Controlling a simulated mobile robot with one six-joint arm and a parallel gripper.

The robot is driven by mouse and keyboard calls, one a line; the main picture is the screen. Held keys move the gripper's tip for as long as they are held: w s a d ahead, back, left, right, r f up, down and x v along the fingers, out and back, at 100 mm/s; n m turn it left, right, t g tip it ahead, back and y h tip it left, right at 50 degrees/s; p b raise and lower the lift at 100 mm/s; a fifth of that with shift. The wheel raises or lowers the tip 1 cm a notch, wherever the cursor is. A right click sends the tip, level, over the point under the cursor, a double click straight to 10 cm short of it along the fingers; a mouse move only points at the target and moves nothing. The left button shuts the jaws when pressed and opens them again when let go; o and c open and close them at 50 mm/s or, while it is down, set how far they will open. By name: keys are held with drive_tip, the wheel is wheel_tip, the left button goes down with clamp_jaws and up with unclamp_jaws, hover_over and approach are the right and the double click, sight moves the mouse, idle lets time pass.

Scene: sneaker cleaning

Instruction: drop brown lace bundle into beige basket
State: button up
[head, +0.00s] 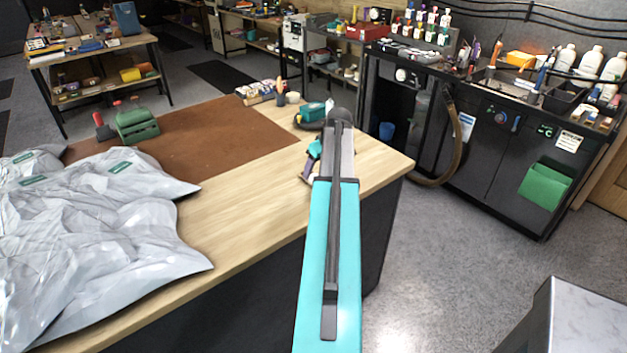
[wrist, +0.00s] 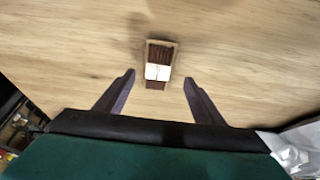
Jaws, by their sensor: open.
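A small brown bundle with a white band (wrist: 157,71), which looks like the lace bundle, shows in the wrist view beyond my fingertips. A thin tan edge (wrist: 176,50) runs along its top and right side. I cannot tell whether this edge is the beige basket, nor whether the bundle lies inside it. My gripper (wrist: 159,80) is open, its dark fingers spread to either side of the bundle and apart from it. In the head view my arm hides most of the gripper and the spot below it. I cannot make out the bundle or basket there.
The wooden table (head: 235,225) carries grey plastic bags (head: 95,225), a brown mat (head: 205,140) and a green caddy (head: 137,124). A teal box (head: 312,112) stands near the far corner. A black workbench (head: 480,140) is at right. Bare wood surrounds the bundle.

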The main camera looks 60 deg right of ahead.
sight(315, 174)
drive_tip(key=shift+d+p+x, duration=0.25)
drive_tip(key=shift+p+x, duration=0.65)
drive_tip(key=shift+x, duration=0.25)
drive_tip(key=shift+p+x, duration=0.4)
drive_tip(key=shift+x, duration=0.9)
drive_tip(key=c, duration=1.2)
drive_tip(key=shift+r, duration=0.1)
drive_tip(key=shift+r+b, duration=1.1)
drive_tip(key=shift+r, duration=0.4)
drive_tip(key=s+a+b, duration=0.1)
drive_tip(key=s+a, duration=0.2)
drive_tip(key=a, duration=0.1)
drive_tip(key=s+a+r+b, duration=0.1)
drive_tip(key=s+a+b, duration=0.1)
drive_tip(key=s+a, duration=0.1)
drive_tip(key=s+a+r+b, duration=0.1)
drive_tip(key=s+a+b, duration=0.1)
drive_tip(key=a, duration=0.4)
drive_tip(key=shift+s, duration=0.75)
